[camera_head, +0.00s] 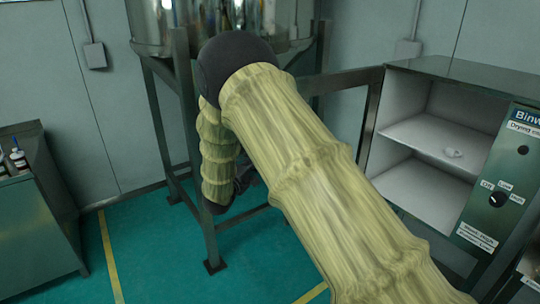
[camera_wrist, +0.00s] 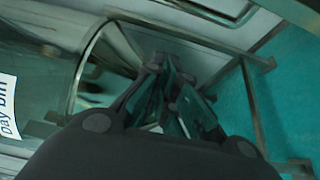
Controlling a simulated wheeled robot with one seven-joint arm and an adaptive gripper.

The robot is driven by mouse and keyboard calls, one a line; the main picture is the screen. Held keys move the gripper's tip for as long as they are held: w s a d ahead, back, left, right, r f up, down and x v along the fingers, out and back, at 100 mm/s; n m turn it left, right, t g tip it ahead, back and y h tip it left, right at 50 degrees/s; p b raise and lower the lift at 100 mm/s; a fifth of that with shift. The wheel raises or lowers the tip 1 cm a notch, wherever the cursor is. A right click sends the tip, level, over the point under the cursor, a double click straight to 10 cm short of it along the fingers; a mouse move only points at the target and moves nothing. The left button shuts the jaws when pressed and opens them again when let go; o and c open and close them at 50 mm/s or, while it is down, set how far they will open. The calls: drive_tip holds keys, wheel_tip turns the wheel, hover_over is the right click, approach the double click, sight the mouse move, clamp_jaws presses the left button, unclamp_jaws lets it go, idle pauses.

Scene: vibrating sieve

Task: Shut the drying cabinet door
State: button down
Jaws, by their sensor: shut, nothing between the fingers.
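The drying cabinet (camera_head: 447,65) stands at the right in the head view, with its shelves exposed. Its door (camera_head: 370,112), a dark frame around a clear pane, stands open, reaching left from the cabinet's left side and passing behind my arm. My gripper (camera_head: 243,183) is mostly hidden behind my forearm, left of the door and low by the bin stand. In the wrist view my gripper (camera_wrist: 172,80) has its dark fingers together with nothing between them. I cannot tell whether it touches the door.
A shiny metal bin (camera_head: 160,22), labelled "Day bin" in the wrist view, sits on a dark legged stand (camera_head: 208,235) behind my arm. A green bench (camera_head: 38,225) with small bottles stands at the left. Teal floor (camera_head: 150,265) with yellow lines is free between them.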

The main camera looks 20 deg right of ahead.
drive_tip(key=w+d+p, duration=0.4)
drive_tip(key=d+p, duration=0.2)
drive_tip(key=d, duration=0.2)
drive_tip(key=shift+d, duration=0.25)
idle(0.4)
drive_tip(key=shift+s, duration=0.1)
drive_tip(key=shift+d+f, duration=0.1)
